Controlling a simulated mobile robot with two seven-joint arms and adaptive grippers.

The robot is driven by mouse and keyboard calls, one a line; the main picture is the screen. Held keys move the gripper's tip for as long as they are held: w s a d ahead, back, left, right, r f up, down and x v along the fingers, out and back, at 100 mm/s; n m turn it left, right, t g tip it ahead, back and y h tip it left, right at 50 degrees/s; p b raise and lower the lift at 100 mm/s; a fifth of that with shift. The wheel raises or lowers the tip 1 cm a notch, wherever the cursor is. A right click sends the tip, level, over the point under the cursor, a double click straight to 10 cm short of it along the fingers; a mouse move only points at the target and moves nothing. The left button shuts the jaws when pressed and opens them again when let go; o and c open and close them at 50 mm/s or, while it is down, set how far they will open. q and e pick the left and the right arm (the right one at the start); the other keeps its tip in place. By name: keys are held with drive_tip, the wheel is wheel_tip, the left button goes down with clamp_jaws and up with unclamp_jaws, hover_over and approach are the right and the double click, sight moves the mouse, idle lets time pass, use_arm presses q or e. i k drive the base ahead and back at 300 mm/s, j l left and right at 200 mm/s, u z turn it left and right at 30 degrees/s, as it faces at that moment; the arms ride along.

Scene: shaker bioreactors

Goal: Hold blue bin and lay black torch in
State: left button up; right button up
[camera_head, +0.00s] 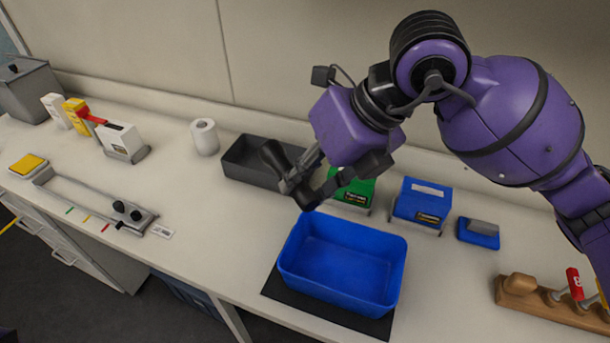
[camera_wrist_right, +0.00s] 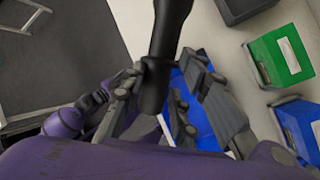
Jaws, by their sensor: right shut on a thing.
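The blue bin (camera_head: 343,262) stands empty on a black mat (camera_head: 277,287) near the front edge of the counter. My right gripper (camera_head: 297,185) is shut on the black torch (camera_head: 275,158), holding it above and behind the bin's left rear side. In the right wrist view the torch (camera_wrist_right: 168,45) runs up from between the fingers, and part of the bin (camera_wrist_right: 188,82) shows behind them. The torch is tilted and clear of the bin. My left gripper is not in view.
A dark grey tray (camera_head: 245,168) lies behind the torch. A green box (camera_head: 355,188), a blue box (camera_head: 422,203) and a small blue item (camera_head: 478,233) stand behind the bin. A wooden rack (camera_head: 535,305) is at right. A metal-framed device (camera_head: 95,200) lies at left.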

sight(341, 274)
drive_tip(key=k+j+z, duration=0.85)
